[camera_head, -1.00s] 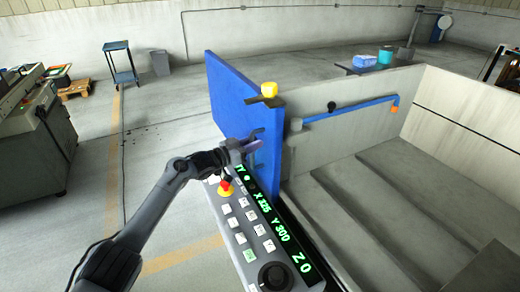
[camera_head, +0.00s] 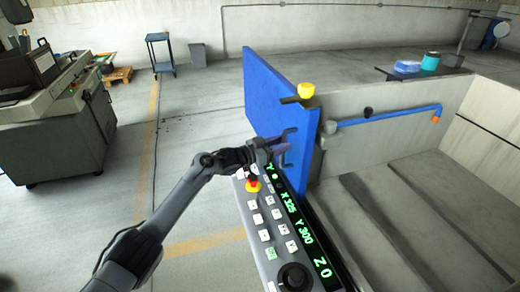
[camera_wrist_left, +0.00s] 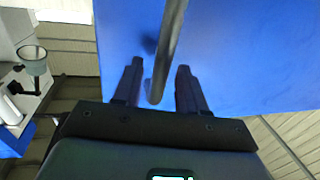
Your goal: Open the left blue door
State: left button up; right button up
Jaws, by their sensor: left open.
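The blue door (camera_head: 275,95) stands upright beside the machine's control panel in the head view. It also fills most of the left wrist view (camera_wrist_left: 245,60). A grey bar handle (camera_wrist_left: 168,48) runs along the door in the wrist view. My left gripper (camera_head: 285,146) is at the door's near face, low down, just above the end of the control panel. In the wrist view its two dark fingers (camera_wrist_left: 158,82) are apart, one on each side of the handle's lower end, with gaps visible on both sides. My right gripper is in no view.
The control panel (camera_head: 263,218) with buttons and a red knob lies just below my left gripper. A concrete tank with steps (camera_head: 400,215) and a blue pipe (camera_head: 390,113) is at the right. A grey machine (camera_head: 60,130) stands at the left, with open floor between.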

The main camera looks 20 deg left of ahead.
pick_arm(q)
jog(key=p+v, duration=0.2)
jog(key=v, duration=0.7)
jog(key=shift+a+f, duration=0.1)
dwell(0.3)
